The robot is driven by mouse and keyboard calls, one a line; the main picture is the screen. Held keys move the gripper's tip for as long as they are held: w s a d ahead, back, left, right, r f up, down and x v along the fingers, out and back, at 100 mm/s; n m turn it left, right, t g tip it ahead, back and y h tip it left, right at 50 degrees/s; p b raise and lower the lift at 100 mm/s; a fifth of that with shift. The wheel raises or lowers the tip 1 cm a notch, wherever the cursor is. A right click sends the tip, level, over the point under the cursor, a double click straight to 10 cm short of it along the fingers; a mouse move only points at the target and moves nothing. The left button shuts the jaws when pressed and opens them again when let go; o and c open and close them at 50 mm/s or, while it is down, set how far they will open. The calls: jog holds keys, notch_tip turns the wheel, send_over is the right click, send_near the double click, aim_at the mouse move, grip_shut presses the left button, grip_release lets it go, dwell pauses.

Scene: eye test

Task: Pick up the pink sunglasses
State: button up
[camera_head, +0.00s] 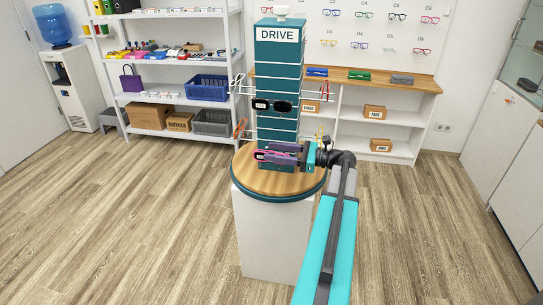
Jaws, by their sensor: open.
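A teal display tower (279,70) marked DRIVE stands on a round wooden top (247,181) on a white pedestal. Pink-rimmed sunglasses (259,156) show low on the tower's front, partly hidden by my gripper. Dark sunglasses (272,105) hang above them on the same face. My gripper (268,158) is open and reaches in from the right, its jaws at the pink sunglasses. I cannot tell whether the jaws touch them or how much of the frame is between them.
Other eyewear sticks out on the tower's sides, with an orange pair (240,128) at left. Behind stand a white shelf unit (180,55) with boxes and bins, and a low wood-topped cabinet (420,85). Glasses hang on the back wall. The floor (120,220) around the pedestal is clear.

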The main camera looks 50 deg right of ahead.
aim_at(275, 151)
dwell(0.4)
jog(key=c, duration=1.1)
jog(key=shift+r, duration=0.1)
jog(key=shift+r, duration=1.7)
jog(key=s+a, duration=0.3)
jog(key=s, duration=0.4)
jog(key=s+a+r, duration=0.1)
jog(key=s+a, duration=0.3)
jog(key=s, duration=0.3)
jog(key=shift+s+r+b, duration=0.2)
jog(key=shift+s+b, duration=0.05)
jog(key=shift+b, duration=0.15)
